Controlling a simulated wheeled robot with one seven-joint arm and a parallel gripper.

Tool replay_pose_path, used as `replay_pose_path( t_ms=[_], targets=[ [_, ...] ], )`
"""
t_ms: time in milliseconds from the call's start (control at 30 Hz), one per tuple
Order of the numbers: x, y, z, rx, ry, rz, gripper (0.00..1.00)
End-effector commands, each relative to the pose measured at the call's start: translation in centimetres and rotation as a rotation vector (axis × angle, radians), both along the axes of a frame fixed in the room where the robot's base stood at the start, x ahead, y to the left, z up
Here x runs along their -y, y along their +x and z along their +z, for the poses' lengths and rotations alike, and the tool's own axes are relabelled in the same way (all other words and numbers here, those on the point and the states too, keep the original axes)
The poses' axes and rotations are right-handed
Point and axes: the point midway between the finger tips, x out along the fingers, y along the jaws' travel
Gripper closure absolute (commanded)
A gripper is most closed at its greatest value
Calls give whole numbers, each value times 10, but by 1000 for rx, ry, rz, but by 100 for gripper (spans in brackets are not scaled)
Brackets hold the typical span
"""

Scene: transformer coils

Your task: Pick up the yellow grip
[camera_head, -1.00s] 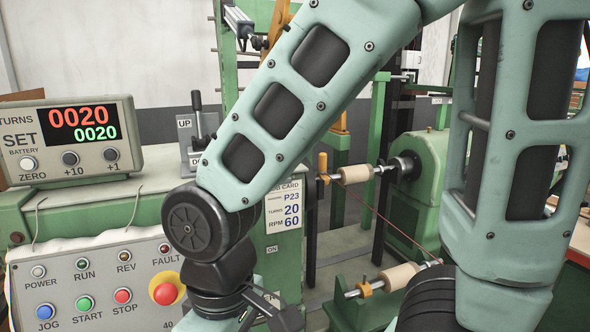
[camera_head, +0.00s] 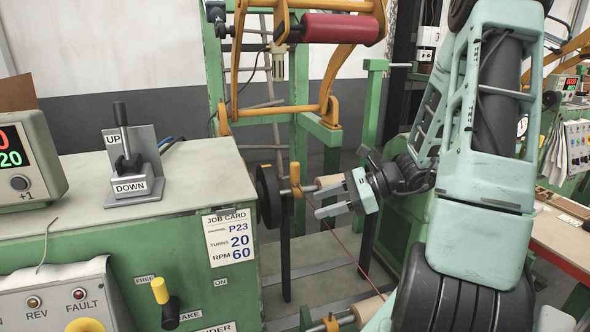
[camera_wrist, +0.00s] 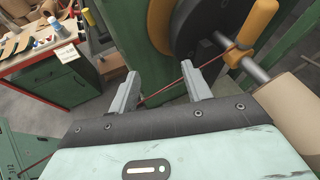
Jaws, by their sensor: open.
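A yellow-orange upright piece (camera_head: 295,174) sits on the winding shaft beside the black disc, and it shows at the upper right of the wrist view (camera_wrist: 258,24). A second yellow grip (camera_head: 160,291) tops the black brake lever on the green cabinet front, lower left; I cannot tell which one the task means. My gripper (camera_head: 317,201) is open beside the shaft, just right of the upright piece. In the wrist view my gripper (camera_wrist: 160,73) has nothing visibly held between its fingers, and the yellow-orange piece lies right of them.
A tan roll (camera_head: 330,181) on the shaft is partly hidden by my gripper. A red wire (camera_head: 347,253) runs down to a lower tan roll (camera_head: 368,309). The green cabinet (camera_head: 170,240) fills the left. An orange frame with a red roller (camera_head: 342,28) stands above.

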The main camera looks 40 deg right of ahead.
Motion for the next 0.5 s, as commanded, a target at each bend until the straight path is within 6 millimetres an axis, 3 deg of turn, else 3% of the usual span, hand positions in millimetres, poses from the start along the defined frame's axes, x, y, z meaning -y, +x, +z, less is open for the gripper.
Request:
replay_pose_path(
  t_ms=[33,100,233,367,500],
  targets=[
    [24,-3,5,25,57,-105,51],
    [50,-5,12,66,126,-225,51],
    [84,-11,21,129,208,-369,51],
    [96,-10,26,159,241,-423,51],
    [89,11,25,161,248,-426,51]
  ],
)
